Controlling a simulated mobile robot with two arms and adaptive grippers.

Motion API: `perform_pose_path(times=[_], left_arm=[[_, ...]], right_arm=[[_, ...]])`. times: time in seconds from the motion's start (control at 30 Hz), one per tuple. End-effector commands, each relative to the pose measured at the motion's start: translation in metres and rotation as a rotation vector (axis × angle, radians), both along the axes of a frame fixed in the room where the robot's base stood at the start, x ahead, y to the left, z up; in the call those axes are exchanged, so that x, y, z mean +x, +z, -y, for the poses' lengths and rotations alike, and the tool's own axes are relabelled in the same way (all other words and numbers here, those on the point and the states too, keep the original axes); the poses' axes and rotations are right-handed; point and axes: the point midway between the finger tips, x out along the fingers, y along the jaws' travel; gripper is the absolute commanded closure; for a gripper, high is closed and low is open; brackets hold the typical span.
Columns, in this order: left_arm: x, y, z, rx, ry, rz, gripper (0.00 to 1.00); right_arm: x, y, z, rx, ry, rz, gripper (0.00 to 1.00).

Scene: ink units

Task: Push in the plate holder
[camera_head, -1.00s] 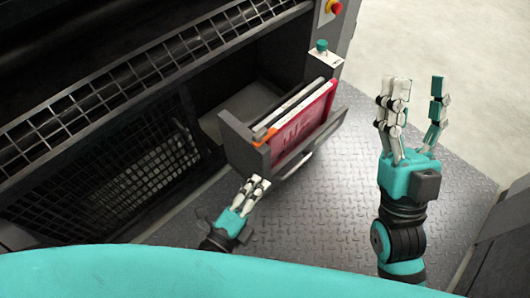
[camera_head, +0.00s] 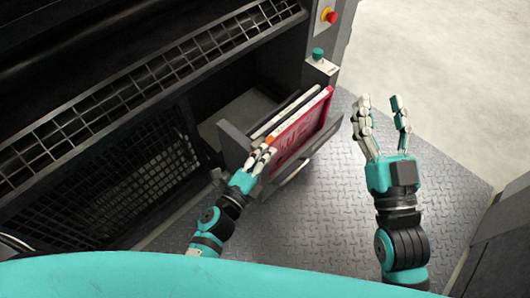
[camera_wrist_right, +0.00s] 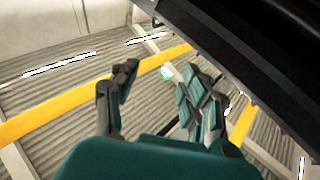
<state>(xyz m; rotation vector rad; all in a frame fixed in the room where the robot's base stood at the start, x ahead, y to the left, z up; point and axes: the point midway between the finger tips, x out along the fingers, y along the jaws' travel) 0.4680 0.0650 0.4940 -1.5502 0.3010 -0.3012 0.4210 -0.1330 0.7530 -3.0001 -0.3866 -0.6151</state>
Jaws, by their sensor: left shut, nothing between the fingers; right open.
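The plate holder (camera_head: 320,140) is a grey drawer-like tray standing out from the dark machine. It holds a red plate (camera_head: 301,132) and paler plates standing on edge. My left gripper (camera_head: 266,147) is shut with nothing in it, at the near left end of the holder. Its fingers overlap the near edge of the holder in the head view; I cannot tell whether they touch it. My right gripper (camera_head: 381,104) is open and empty, to the right of the holder and apart from it. The right wrist view shows its open fingers (camera_wrist_right: 160,92).
The machine has a long metal grille (camera_head: 150,78) and a dark opening behind the holder. A green button (camera_head: 318,54) and a red knob (camera_head: 331,16) sit on its post. Patterned metal floor (camera_head: 330,220) lies clear to the right.

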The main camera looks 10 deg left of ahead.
Motion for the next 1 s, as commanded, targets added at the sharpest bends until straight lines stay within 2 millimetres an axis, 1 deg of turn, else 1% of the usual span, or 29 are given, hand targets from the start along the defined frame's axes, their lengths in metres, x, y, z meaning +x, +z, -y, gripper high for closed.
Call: perform_pose_path(times=[0.3,0.47,0.67,0.9,1.0], left_arm=[[0.000,0.000,-0.001,0.001,0.000,0.000,1.00],[0.004,0.000,-0.007,0.003,0.000,0.000,1.00],[0.019,0.001,-0.027,0.006,0.002,0.001,1.00],[0.045,0.001,-0.062,0.006,0.004,0.001,1.00],[0.056,0.001,-0.077,0.006,0.003,0.001,1.00]], right_arm=[[0.000,0.000,0.000,0.000,0.000,-0.001,0.53],[0.002,-0.002,0.000,-0.005,-0.001,-0.018,0.53],[0.007,-0.022,0.002,-0.038,-0.008,-0.136,0.53],[0.011,-0.047,0.004,-0.076,-0.016,-0.278,0.53],[0.011,-0.054,0.005,-0.085,-0.018,-0.313,0.53]])
